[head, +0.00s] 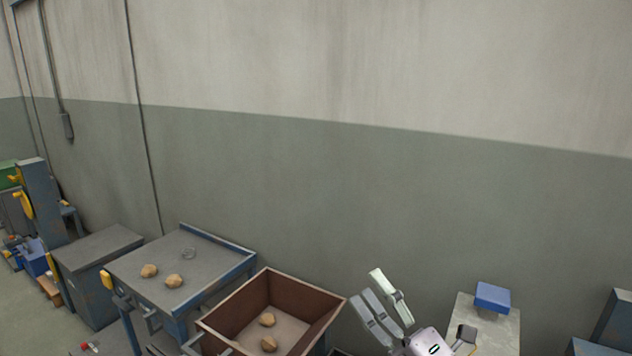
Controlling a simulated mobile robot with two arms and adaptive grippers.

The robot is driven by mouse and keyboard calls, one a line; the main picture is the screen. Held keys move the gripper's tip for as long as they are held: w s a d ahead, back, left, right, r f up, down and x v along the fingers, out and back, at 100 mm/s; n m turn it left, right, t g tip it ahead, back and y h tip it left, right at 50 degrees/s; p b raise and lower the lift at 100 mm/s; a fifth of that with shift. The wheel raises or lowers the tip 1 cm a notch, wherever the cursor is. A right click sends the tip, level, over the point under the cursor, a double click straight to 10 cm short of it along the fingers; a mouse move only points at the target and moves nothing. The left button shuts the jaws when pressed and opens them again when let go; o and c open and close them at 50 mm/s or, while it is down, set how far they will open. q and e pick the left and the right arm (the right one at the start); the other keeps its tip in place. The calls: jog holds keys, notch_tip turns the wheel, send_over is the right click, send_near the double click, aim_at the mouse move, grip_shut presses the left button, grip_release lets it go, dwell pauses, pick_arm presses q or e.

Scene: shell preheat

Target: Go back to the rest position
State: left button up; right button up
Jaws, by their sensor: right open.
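My right gripper (372,288) is at the bottom of the head view, right of centre. Its pale grey fingers point up and to the left, spread apart, with nothing seen between them. It appears just right of an open brown box (323,312) and apart from the blue block on the right. My left gripper is not in view.
Two tan lumps (268,319) lie inside the brown box. A blue block (492,297) sits on a pale stand (500,332). A grey cabinet (98,248) and machinery (42,200) stand far left.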

jog(key=s+d+f+m+g+h, duration=0.1)
jog(key=s+d+f+m+h, duration=0.1)
jog(key=d+f+m+h, duration=0.2)
jog(key=s+d+f+m+g+h, duration=0.2)
jog(key=d+f+m+h, duration=0.2)
jog(key=f+m, duration=0.5)
jog(key=s+d+f+m+g+h, duration=0.1)
jog(key=s+d+f+m+h, duration=0.1)
jog(key=d+f+m+h, duration=0.3)
notch_tip(320, 180, down, 2)
jog(key=shift+m+g+h, duration=0.4)
jog(key=shift+m+h, duration=0.6)
jog(key=s+a+f+m+g+y, duration=0.1)
jog(key=s+f+m+g, duration=0.1)
jog(key=s+f+g, duration=0.6)
jog(key=s+a+f+m+g+y, duration=0.15)
jog(key=s+f, duration=0.25)
jog(key=s, duration=0.8)
notch_tip(320, 180, down, 28)
jog(key=s+r+g, duration=0.1)
jog(key=s+g, duration=0.1)
jog(key=s, duration=0.1)
jog(key=s+d+f+g+h, duration=0.1)
jog(key=s+d+f, duration=0.2)
jog(key=s+f, duration=1.2)
jog(key=shift+d+f, duration=0.2)
jog(key=shift+f, duration=0.15)
